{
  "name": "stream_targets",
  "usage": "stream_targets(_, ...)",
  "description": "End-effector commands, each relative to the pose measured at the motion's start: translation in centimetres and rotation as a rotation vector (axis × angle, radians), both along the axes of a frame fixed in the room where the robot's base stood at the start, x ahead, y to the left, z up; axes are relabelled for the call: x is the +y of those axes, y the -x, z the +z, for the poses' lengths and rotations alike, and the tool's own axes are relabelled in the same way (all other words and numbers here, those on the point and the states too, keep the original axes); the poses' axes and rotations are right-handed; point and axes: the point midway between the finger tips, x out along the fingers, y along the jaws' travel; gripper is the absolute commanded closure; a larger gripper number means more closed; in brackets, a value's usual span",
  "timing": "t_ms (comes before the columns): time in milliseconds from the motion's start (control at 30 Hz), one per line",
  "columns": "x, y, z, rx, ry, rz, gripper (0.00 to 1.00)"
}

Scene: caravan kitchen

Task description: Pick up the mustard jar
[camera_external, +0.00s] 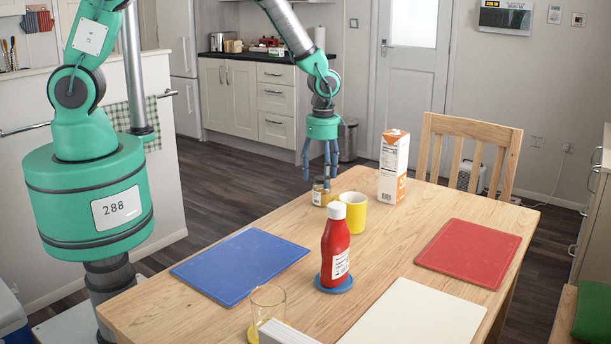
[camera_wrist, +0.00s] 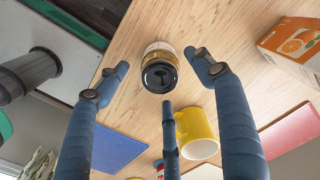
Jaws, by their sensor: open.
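The mustard jar (camera_external: 320,192) is a small glass jar with a dark lid and a pale label. It stands upright on the wooden table near its far left edge, beside a yellow mug. In the wrist view the jar (camera_wrist: 159,68) is seen from above, lid towards the camera, near the tips of the fingers. My gripper (camera_external: 321,172) points down just above the jar, with its blue fingers spread. In the wrist view my gripper (camera_wrist: 155,80) is open, with fingers on both sides of the jar and one below it. I cannot tell whether any finger touches it.
The yellow mug (camera_external: 353,212) stands close beside the jar. A juice carton (camera_external: 394,168), a red ketchup bottle (camera_external: 336,246) and a glass (camera_external: 268,303) are also on the table (camera_external: 405,240). A blue board (camera_external: 240,265) and a red board (camera_external: 468,252) lie flat.

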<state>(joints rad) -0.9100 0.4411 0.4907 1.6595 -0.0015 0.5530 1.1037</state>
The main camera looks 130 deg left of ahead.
Motion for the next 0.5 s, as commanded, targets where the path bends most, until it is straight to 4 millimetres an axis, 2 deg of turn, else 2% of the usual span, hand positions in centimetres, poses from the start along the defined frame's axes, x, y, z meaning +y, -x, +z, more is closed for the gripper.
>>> stream_targets(100,0.01,-0.01,-0.58,0.0,0.0,0.0,0.33)
stream_targets(500,0.02,-0.02,-0.79,0.0,-0.001,0.0,0.33)
